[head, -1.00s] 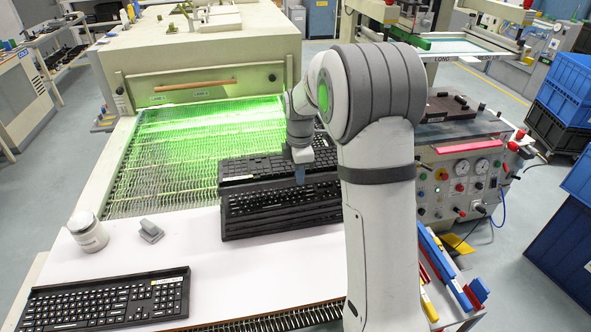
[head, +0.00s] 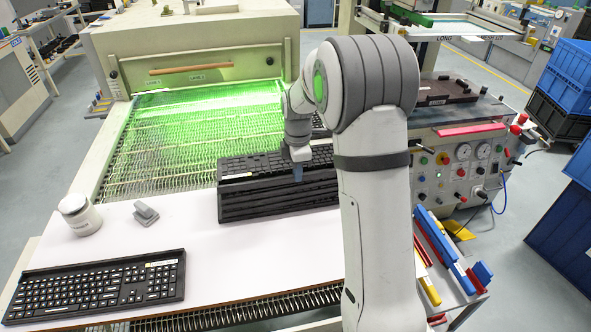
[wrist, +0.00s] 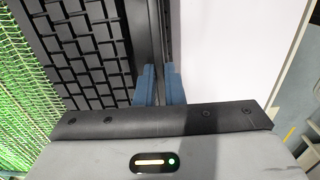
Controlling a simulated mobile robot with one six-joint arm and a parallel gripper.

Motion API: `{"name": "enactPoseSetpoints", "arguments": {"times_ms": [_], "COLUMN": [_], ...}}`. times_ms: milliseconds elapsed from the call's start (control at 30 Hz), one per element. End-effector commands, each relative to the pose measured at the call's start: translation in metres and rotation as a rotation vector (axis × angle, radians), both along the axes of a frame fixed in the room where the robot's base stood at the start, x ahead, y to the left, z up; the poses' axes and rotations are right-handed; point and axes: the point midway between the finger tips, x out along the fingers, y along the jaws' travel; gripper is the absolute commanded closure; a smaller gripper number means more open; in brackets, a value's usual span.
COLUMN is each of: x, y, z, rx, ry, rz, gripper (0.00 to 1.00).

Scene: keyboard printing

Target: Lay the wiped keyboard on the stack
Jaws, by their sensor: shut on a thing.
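My gripper (head: 298,174) is shut on the near edge of a black keyboard (head: 262,165). In the wrist view its blue fingers (wrist: 159,85) pinch the rim of this keyboard (wrist: 85,45), whose keys look blank. The keyboard lies level over the stack (head: 275,205) of black keyboards, edges roughly lined up, with no clear gap between them. Whether it bears fully on the stack I cannot tell. My arm hides the right end of both.
Another keyboard (head: 95,288) with printed keys lies on the white table (head: 240,262) at front left. A white jar (head: 80,215) and a small grey object (head: 146,213) stand behind it. A green-lit mesh conveyor (head: 160,150) runs behind the stack.

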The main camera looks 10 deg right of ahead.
Motion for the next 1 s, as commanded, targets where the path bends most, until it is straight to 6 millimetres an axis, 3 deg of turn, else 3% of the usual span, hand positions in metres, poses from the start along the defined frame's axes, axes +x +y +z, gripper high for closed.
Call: {"name": "enactPoseSetpoints", "arguments": {"times_ms": [1000], "x": [0.0005], "y": [0.0013], "z": [-0.0052], "rx": [0.0], "ry": [-0.002], "rz": [0.002], "gripper": [1.0]}}
